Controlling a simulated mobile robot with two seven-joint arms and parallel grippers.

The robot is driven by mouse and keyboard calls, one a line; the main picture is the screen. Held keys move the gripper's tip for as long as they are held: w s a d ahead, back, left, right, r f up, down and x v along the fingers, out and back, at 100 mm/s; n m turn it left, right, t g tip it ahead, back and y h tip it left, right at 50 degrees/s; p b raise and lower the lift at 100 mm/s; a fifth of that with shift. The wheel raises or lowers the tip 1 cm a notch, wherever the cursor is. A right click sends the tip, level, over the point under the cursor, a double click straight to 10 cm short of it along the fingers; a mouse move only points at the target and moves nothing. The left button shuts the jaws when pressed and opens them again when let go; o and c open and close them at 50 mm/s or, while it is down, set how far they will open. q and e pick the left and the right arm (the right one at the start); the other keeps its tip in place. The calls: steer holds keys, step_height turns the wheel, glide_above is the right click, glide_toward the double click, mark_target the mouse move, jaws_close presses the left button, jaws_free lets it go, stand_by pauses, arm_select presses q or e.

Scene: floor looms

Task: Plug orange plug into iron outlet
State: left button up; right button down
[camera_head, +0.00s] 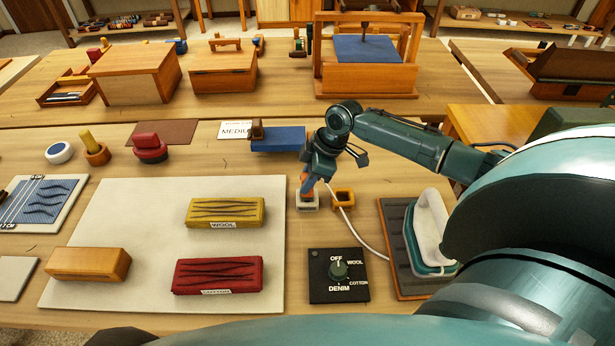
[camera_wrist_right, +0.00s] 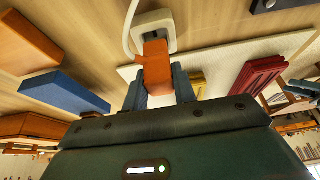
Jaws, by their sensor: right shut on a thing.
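My right gripper (camera_head: 309,186) is shut on the orange plug (camera_head: 306,184), which points down at a small white outlet block (camera_head: 308,203) on the table. In the right wrist view, the orange plug (camera_wrist_right: 155,66) sits between the two fingers (camera_wrist_right: 157,92), its far end against or just over the white outlet (camera_wrist_right: 154,22). I cannot tell whether it is fully seated. A white cord (camera_head: 367,239) runs from the plug area to the iron (camera_head: 431,228), which rests on a dark pad at the right. My left gripper is not in view.
A small open wooden block (camera_head: 343,198) stands just right of the outlet. A black dial box (camera_head: 338,276) lies in front. A blue block (camera_head: 278,139) is behind. Yellow (camera_head: 225,213) and red (camera_head: 218,275) cloth blocks lie on a pale mat (camera_head: 120,215) at left.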

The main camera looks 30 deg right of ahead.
steer(key=shift+p, duration=0.35)
steer(key=shift+r, duration=0.1)
stand_by(0.8)
steer(key=shift+f+b, duration=0.6)
steer(key=shift+f, duration=1.1)
steer(key=c, duration=1.3)
jaws_free()
steer(key=shift+o, duration=1.2)
